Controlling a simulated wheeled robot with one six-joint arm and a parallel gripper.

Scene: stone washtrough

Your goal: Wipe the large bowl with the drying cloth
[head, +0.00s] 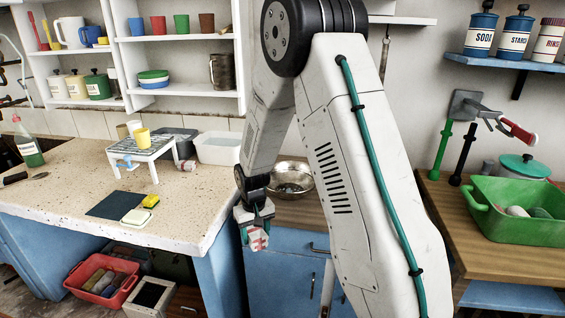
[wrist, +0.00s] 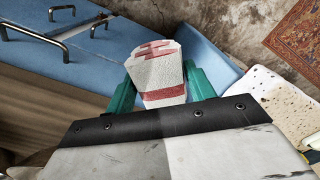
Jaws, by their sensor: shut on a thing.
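My gripper (head: 256,228) is shut on the drying cloth, a white cloth with red stripes (head: 258,240). It hangs in the air in front of the blue cabinet, between the stone counter and the wooden counter. In the wrist view the cloth (wrist: 158,80) sits between the green fingers of my gripper (wrist: 160,92). A large metal bowl (head: 291,178) stands on the wooden counter behind my arm, to the right of and beyond my gripper. My arm covers its right edge. The cloth is apart from the bowl.
The stone counter (head: 60,180) at left holds a small white rack (head: 140,154), a white tub (head: 217,148), a dark mat (head: 115,205) and a yellow sponge (head: 151,201). A green basin (head: 520,211) stands on the right counter. Drawer handles (wrist: 62,38) project from the blue cabinet.

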